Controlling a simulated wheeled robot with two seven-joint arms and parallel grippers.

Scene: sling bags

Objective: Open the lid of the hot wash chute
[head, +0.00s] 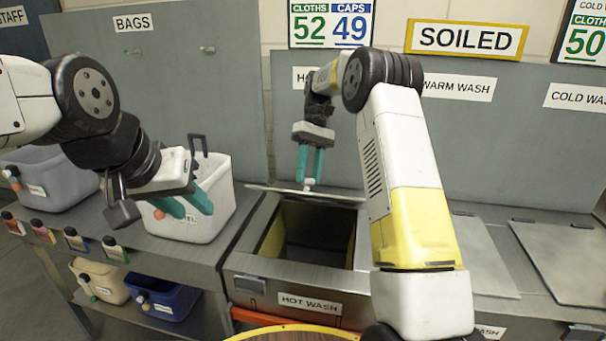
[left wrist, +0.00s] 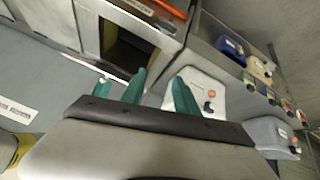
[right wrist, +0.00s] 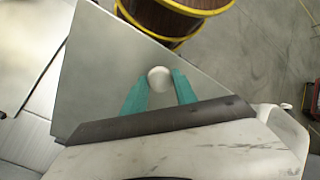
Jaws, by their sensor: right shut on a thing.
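The hot wash chute (head: 313,237) stands in the middle of the head view, its square opening uncovered and dark inside, with a "HOT WASH" label (head: 309,303) on its front. Its grey metal lid (head: 335,195) shows almost edge-on at the back of the opening, tilted up. The lid (right wrist: 95,70) fills much of the right wrist view, with a round pale knob (right wrist: 158,79). My right gripper (head: 310,178) is shut on this knob. My left gripper (head: 187,207) is open and empty, in front of a white bin, away from the chute.
The white bin (head: 220,205) stands left of the chute, with a grey bin (head: 45,175) further left. Flat closed lids (head: 565,255) lie on the counter at right. Tan (head: 100,280) and blue (head: 172,299) bins sit below. A yellow-rimmed wooden barrel (right wrist: 175,20) stands on the floor.

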